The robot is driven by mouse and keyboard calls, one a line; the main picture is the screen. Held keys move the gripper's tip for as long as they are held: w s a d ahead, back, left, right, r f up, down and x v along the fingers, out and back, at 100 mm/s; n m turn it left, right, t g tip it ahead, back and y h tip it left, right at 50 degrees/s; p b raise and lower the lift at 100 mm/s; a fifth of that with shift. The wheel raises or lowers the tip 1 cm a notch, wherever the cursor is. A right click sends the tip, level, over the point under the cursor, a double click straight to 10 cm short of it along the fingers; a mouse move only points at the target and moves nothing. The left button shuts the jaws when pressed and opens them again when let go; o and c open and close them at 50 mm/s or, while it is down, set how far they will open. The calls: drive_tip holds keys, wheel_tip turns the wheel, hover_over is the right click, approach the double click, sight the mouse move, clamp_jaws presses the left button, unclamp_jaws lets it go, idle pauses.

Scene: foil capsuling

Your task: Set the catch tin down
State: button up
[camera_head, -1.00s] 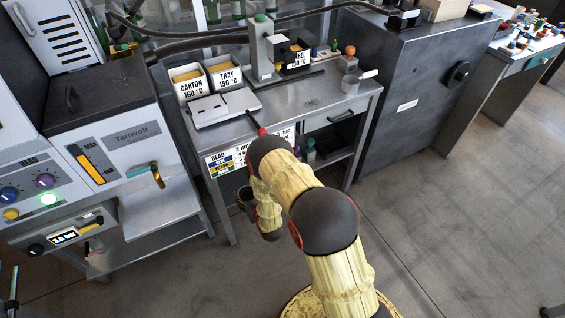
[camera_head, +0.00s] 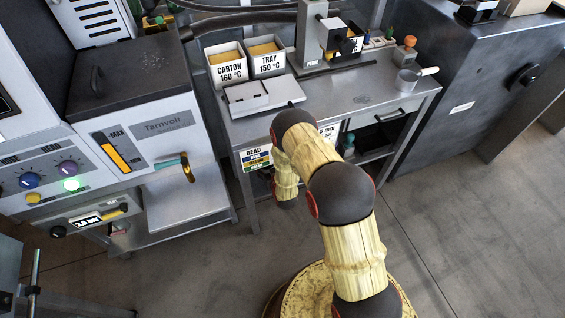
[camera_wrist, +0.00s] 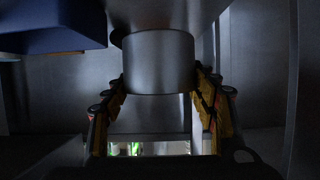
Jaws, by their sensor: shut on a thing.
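In the wrist view my gripper (camera_wrist: 158,84) has its two yellow-padded fingers shut on a plain grey metal tin (camera_wrist: 158,62), taken to be the catch tin. One finger is on each side of the tin's wall. A wider dark rim or surface shows above the tin, and I cannot tell whether they touch. In the head view my arm hides the gripper and tin, low in front of the workbench (camera_head: 365,100).
A blue block-like thing (camera_wrist: 50,25) hangs close at upper left in the wrist view.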

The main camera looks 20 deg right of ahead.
wheel_tip(320, 180, down, 7)
drive_tip(key=b, duration=0.2)
drive_tip(key=shift+b, duration=0.35)
drive_tip(key=shift+r, duration=0.15)
drive_tip(key=o, duration=1.2)
drive_tip(key=shift+f, duration=0.2)
drive_tip(key=shift+r, duration=0.2)
drive_tip(key=shift+p+v, duration=2.25)
drive_tip(key=shift+v, duration=3.75)
